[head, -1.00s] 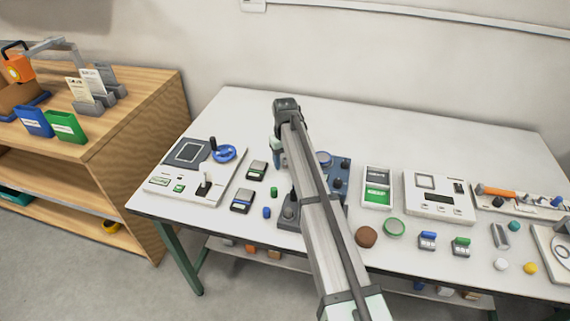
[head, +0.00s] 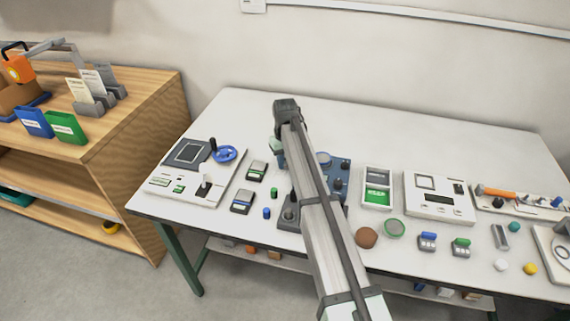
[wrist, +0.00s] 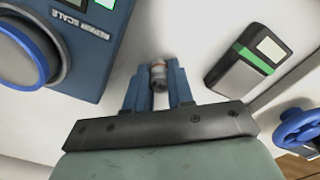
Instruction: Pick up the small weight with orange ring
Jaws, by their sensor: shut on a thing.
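The small weight with orange ring (wrist: 158,75) shows in the wrist view as a small grey cylinder with an orange-brown band. My gripper (wrist: 158,84) is shut on it, with one blue finger on each side. The white table top lies behind it; I cannot tell whether the weight touches the table. In the head view my arm covers the fingers and the weight.
In the wrist view a blue repair scale (wrist: 90,45) with a round pan stands close on the left. A grey device with a green stripe (wrist: 250,58) lies at right, near a blue handwheel (wrist: 300,128). In the head view the back of the white table (head: 420,130) is clear.

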